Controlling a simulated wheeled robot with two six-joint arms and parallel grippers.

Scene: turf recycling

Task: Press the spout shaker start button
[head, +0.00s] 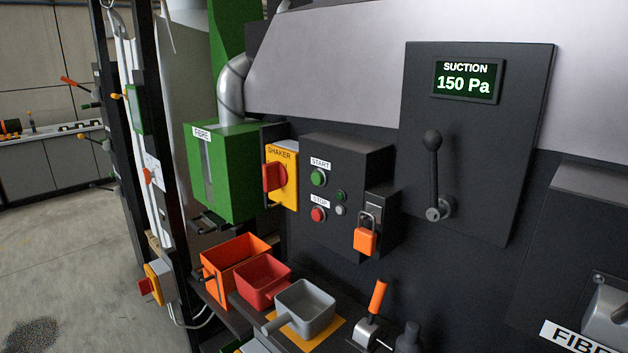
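The green start button (318,177) sits under a START label on a dark control box (345,160) in the middle of the head view. A red stop button (318,214) sits below it by a STOP label. Two small round lamps or buttons, one green (341,195) and one grey (340,210), are to their right. A yellow SHAKER plate with a red rotary handle (274,177) is left of the box. Neither of my grippers shows in this view.
An orange padlock (365,240) hangs on the box's right. Below stand an orange bin (237,262), a red scoop (262,280), a grey scoop (306,306) and an orange-handled lever (377,298). A black lever (433,170) sits under the suction display (466,81), reading 150 Pa.

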